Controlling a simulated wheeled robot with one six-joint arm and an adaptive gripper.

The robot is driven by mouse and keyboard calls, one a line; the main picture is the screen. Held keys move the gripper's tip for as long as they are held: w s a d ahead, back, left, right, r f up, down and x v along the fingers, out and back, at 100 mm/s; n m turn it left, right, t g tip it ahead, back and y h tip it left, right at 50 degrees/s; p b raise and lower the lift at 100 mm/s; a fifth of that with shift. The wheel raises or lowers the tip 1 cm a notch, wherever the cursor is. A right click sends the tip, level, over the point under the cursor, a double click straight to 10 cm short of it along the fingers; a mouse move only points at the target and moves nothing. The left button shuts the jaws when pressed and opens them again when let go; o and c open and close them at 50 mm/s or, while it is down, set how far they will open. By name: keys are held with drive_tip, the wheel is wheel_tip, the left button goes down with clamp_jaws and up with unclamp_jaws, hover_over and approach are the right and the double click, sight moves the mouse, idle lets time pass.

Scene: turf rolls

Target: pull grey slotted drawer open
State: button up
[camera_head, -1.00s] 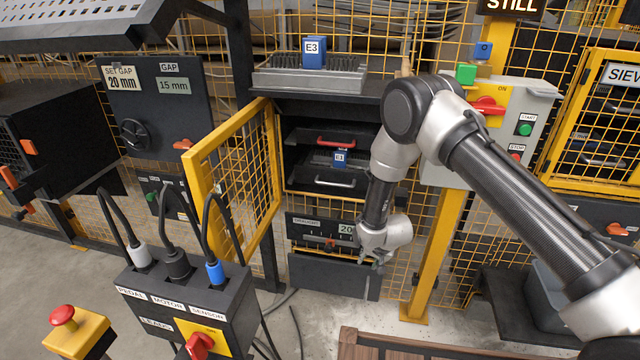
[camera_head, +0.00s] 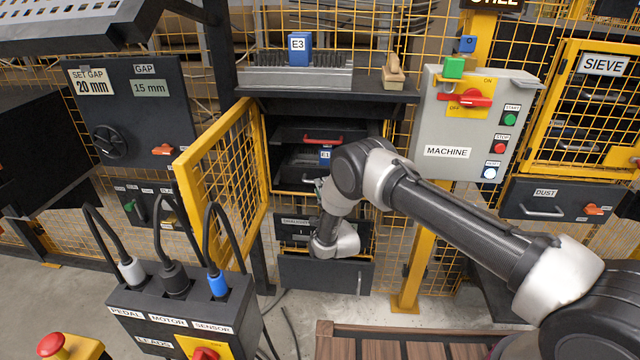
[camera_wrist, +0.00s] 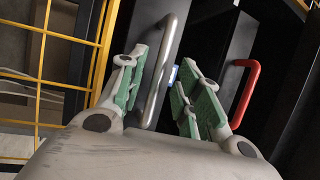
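The open cabinet holds two drawers, one above the other. The upper one has a red handle (camera_head: 309,139), which also shows at the right in the wrist view (camera_wrist: 245,90). The lower one has a grey metal handle (camera_wrist: 162,70), mostly hidden behind my arm in the head view. My gripper (camera_wrist: 168,92) is open. In the wrist view the grey handle runs between its green-padded fingers, close to the left finger; I cannot tell whether it touches. In the head view my gripper (camera_head: 321,186) is at the lower drawer's front, largely covered by my wrist. The slots are not clearly visible.
A yellow mesh door (camera_head: 225,180) stands open left of the cabinet. A grey control box (camera_head: 470,125) is on the right. A black lead box (camera_head: 185,300) stands front left. A blue E1 block (camera_head: 326,154) sits by the drawers. A dark panel (camera_head: 325,275) is below.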

drive_tip(key=shift+x, duration=1.65)
drive_tip(key=shift+d, duration=0.1)
clamp_jaws()
